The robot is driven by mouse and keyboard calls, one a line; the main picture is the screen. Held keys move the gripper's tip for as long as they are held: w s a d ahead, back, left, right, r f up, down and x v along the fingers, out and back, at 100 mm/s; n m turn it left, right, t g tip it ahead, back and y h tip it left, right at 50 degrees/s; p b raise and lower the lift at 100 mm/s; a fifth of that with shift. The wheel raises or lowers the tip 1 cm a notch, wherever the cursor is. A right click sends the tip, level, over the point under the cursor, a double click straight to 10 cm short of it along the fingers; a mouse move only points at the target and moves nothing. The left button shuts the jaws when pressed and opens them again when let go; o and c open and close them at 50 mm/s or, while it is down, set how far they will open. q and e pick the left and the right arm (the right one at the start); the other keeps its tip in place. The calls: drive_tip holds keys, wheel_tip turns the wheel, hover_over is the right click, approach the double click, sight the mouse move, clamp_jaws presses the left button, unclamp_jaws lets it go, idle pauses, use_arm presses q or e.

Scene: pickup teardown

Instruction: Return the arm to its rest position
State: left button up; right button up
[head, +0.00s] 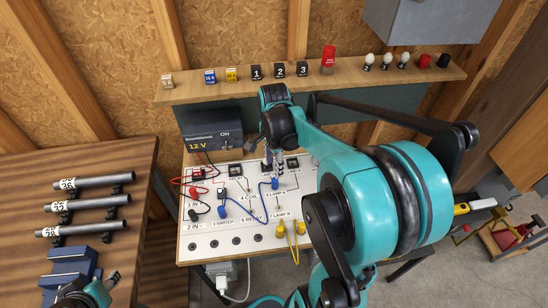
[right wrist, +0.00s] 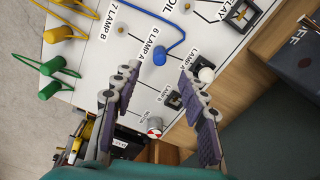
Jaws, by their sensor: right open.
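My right arm reaches over the white wiring board (head: 205,245) in the head view, its teal links covering much of the board's right side. My right gripper (head: 272,168) points down over the board near the lamp labels. In the right wrist view its two dark padded fingers (right wrist: 160,105) are apart, with nothing held between them. A blue plug (right wrist: 159,56) with a blue lead sits on the board beyond the fingertips. Part of my left gripper (head: 92,292) shows at the bottom left edge; its jaws are not clear.
A 12 V supply (head: 212,140) stands behind the board. A shelf (head: 190,94) above holds numbered blocks, bulbs and a red cylinder (head: 328,58). A wooden bench (head: 95,215) with metal tubes and a blue vise (head: 72,264) is at left. Yellow plugs (right wrist: 62,34) and green plugs (right wrist: 52,90) line the board.

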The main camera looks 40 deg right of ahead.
drive_tip(key=shift+r, duration=1.7)
drive_tip(key=s+a+n+t, duration=0.3)
drive_tip(key=a+n, duration=0.5)
drive_tip(key=n, duration=0.2)
drive_tip(key=s+a+n+t, duration=0.3)
drive_tip(key=a+n+t, duration=0.1)
drive_tip(key=a+n, duration=0.4)
drive_tip(key=shift+a+r+n, duration=0.3)
drive_tip(key=shift+n, duration=0.8)
